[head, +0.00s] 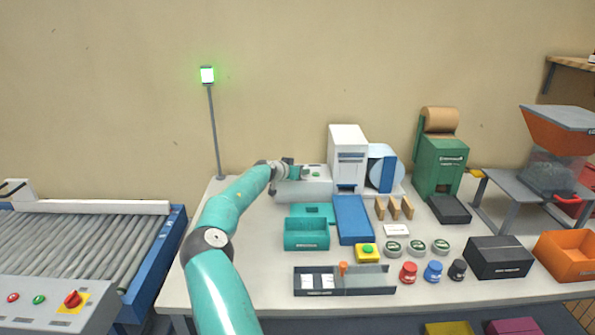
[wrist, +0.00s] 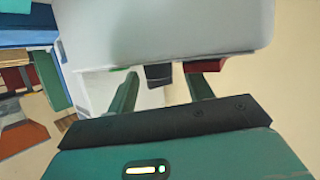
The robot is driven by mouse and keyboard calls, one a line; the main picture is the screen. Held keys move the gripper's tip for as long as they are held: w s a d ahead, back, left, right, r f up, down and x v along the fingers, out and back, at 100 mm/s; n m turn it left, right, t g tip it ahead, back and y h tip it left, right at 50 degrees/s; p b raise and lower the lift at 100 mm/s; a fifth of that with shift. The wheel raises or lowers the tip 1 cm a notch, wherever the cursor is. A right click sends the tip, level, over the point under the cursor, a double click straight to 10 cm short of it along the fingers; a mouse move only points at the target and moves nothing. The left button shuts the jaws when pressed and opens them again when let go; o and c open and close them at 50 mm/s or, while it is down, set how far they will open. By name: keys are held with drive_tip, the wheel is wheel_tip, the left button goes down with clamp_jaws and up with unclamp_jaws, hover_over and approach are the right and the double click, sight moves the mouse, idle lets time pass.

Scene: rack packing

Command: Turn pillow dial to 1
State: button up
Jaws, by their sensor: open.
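My gripper (head: 296,172) is at the left end of the tabletop machines, over a low pale grey device (head: 304,188) with a green button. In the wrist view my gripper (wrist: 161,82) has its two fingers apart. A small dark block (wrist: 158,75), perhaps the dial, shows between the fingertips beside a large pale grey housing (wrist: 170,30). I cannot tell whether the fingers touch it. A red part (wrist: 206,66) is by the right finger. No dial number is readable.
A white machine (head: 347,148) stands right of my gripper, with a blue-and-white roll unit (head: 388,167) beside it. A green paper-roll machine (head: 440,165) is farther right. Teal (head: 306,243), black (head: 497,262) and orange (head: 566,262) bins sit nearer. A signal lamp (head: 207,75) glows green.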

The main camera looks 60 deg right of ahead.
drive_tip(key=c, duration=0.9)
drive_tip(key=shift+s+d+r+n+t, duration=0.1)
drive_tip(key=shift+s+n+t, duration=0.25)
drive_tip(key=shift+n+t, duration=0.4)
drive_tip(key=shift+c, duration=0.2)
drive_tip(key=shift+s+f+n+t, duration=0.15)
drive_tip(key=shift+f+n+t, duration=0.05)
drive_tip(key=shift+n+t, duration=0.5)
drive_tip(key=shift+s+f+n+t, duration=0.15)
drive_tip(key=shift+n+t, duration=0.3)
drive_tip(key=shift+t, duration=0.6)
drive_tip(key=shift+w+n, duration=0.15)
drive_tip(key=shift+n, duration=0.25)
